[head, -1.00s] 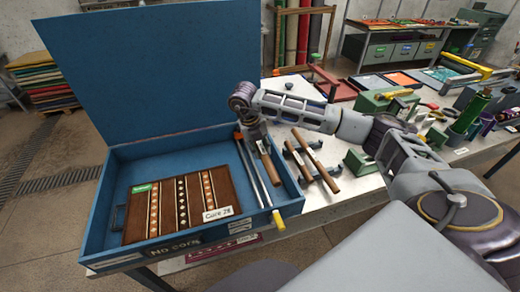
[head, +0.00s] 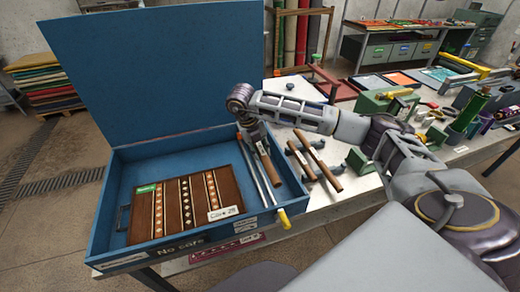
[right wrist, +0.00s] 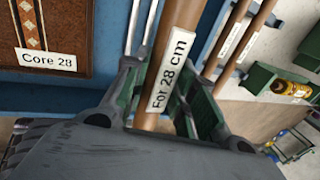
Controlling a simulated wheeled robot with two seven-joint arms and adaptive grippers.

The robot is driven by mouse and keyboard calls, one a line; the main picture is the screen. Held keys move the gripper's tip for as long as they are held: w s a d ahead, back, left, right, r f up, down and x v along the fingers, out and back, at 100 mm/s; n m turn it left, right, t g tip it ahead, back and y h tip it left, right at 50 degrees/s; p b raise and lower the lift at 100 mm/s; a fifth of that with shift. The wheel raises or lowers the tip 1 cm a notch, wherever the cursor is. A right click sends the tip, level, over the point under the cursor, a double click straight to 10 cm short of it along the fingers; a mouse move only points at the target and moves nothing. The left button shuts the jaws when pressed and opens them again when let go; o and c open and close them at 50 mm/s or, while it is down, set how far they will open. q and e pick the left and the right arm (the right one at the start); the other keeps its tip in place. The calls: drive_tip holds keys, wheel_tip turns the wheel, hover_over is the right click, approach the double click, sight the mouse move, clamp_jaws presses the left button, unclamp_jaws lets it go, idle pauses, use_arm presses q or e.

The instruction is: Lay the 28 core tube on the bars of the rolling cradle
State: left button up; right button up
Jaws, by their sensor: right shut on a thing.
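My right gripper (head: 259,138) is shut on a brown core tube (head: 268,161). In the right wrist view the tube (right wrist: 167,60) carries a white label reading "For 28 cm" and passes between the fingers. Two slim metal bars (head: 255,165) run along the right side inside the blue box and look like the cradle bars. The held tube is just right of these bars (right wrist: 141,25), beside the box's right wall; its height above them is unclear. My left gripper is not in view.
A patterned brown rug (head: 170,207) labelled "Core 28" lies in the open blue box (head: 103,215). Two more brown tubes (head: 303,163) (head: 322,160) rest on stands on the white table, right of the box. A yellow handle (head: 284,219) sticks out at the box's front right corner.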

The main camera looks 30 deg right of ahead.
sight(261, 172)
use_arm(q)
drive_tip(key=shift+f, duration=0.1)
use_arm(e)
drive_tip(key=shift+f, duration=0.15)
